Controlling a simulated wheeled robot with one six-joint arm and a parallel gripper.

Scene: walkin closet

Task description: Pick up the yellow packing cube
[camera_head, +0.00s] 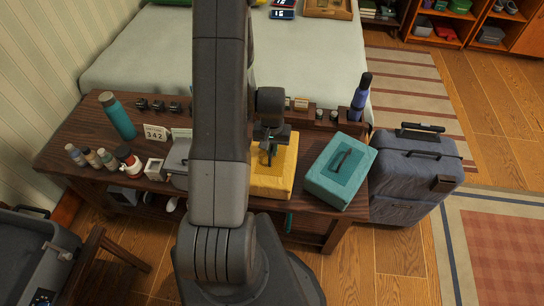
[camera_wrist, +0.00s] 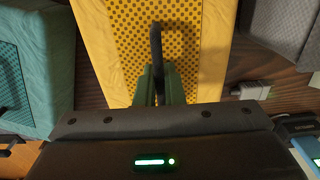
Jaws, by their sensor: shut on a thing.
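The yellow packing cube (camera_head: 273,177) lies on the dark wooden bench, partly hidden behind my arm in the head view. In the wrist view the yellow packing cube (camera_wrist: 120,40) fills the upper middle, with a mesh top and a dark handle loop. My gripper (camera_head: 270,150) is above the cube's top. In the wrist view my gripper's fingers (camera_wrist: 158,85) are shut on the dark handle. The cube looks to be at the bench top; I cannot tell whether it is clear of the surface.
A teal packing cube (camera_head: 340,171) sits just right of the yellow one. A grey-blue suitcase (camera_head: 410,175) stands at the bench's right end. A teal bottle (camera_head: 117,115), small bottles and a number card stand on the bench (camera_head: 75,140) at left. A bed (camera_head: 310,60) lies behind.

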